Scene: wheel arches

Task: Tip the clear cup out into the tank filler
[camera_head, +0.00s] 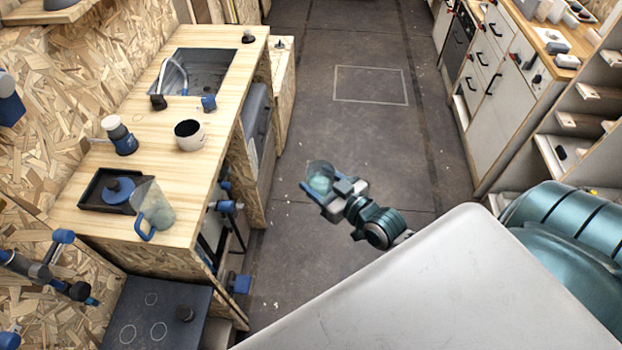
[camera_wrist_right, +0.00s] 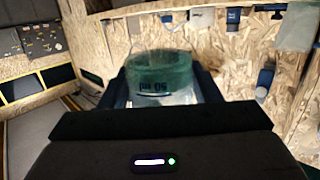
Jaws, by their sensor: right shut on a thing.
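My right gripper (camera_head: 322,190) is shut on the clear cup (camera_head: 321,175) and holds it over the open floor, right of the wooden counter. The cup looks roughly upright and greenish; I cannot tell how much is in it. In the right wrist view the cup (camera_wrist_right: 162,78) sits between the fingers of the right gripper (camera_wrist_right: 163,90), with dark lettering on its side. A black square tray with a round blue piece (camera_head: 118,190) is on the counter; it may be the tank filler, but I cannot be sure. My left gripper is not in view.
On the wooden counter (camera_head: 185,178) stand a clear jug with a blue handle (camera_head: 154,206), a dark-filled mug (camera_head: 189,134), a blue-and-white container (camera_head: 119,135) and a sink (camera_head: 195,72). A dark hob (camera_head: 152,315) is at lower left. The floor between the counters is clear.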

